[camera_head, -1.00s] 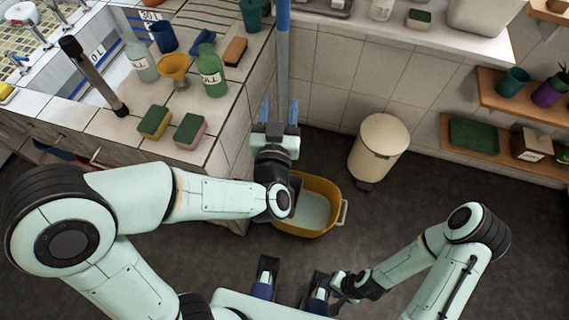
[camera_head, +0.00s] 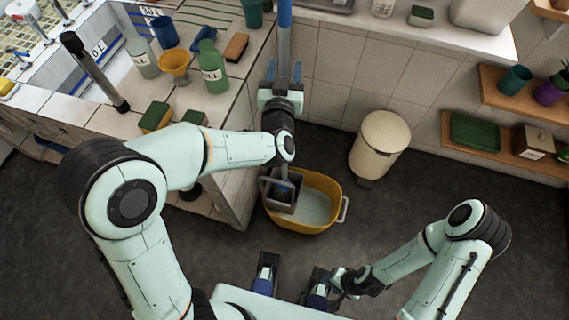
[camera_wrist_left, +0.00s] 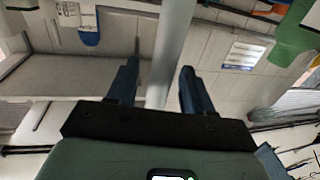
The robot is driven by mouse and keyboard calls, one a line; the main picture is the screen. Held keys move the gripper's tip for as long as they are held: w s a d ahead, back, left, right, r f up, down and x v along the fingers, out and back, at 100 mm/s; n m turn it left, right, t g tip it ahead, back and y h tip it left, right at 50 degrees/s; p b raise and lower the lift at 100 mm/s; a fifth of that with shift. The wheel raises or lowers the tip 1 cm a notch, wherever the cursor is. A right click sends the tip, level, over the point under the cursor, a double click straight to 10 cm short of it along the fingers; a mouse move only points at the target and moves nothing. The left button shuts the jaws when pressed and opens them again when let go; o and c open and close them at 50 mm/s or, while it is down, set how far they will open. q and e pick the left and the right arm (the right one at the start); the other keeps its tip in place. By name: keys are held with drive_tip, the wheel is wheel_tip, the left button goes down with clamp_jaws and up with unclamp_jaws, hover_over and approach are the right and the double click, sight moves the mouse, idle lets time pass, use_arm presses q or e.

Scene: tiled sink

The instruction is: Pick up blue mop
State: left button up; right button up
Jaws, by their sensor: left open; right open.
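The blue mop is upright, with a blue upper handle (camera_head: 285,14) and a grey pole (camera_head: 285,45). Its lower end goes down into the grey wringer of a yellow bucket (camera_head: 325,215); the mop head is hidden. My left gripper (camera_head: 283,78) is at the pole, above the bucket. In the left wrist view the pole (camera_wrist_left: 176,40) runs between the two open blue fingers (camera_wrist_left: 160,85), with visible gaps on both sides.
A tiled counter with a green bottle (camera_head: 212,68), a yellow funnel (camera_head: 174,66) and sponges (camera_head: 156,116) stands left of the mop. A cream bin (camera_head: 380,145) stands to the right. Wooden shelves (camera_head: 500,140) are on the right wall. Dark floor is free between bin and right arm.

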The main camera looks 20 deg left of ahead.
use_arm(q)
clamp_jaws()
drive_tip(key=shift+r, duration=0.1)
drive_tip(key=shift+r, duration=0.1)
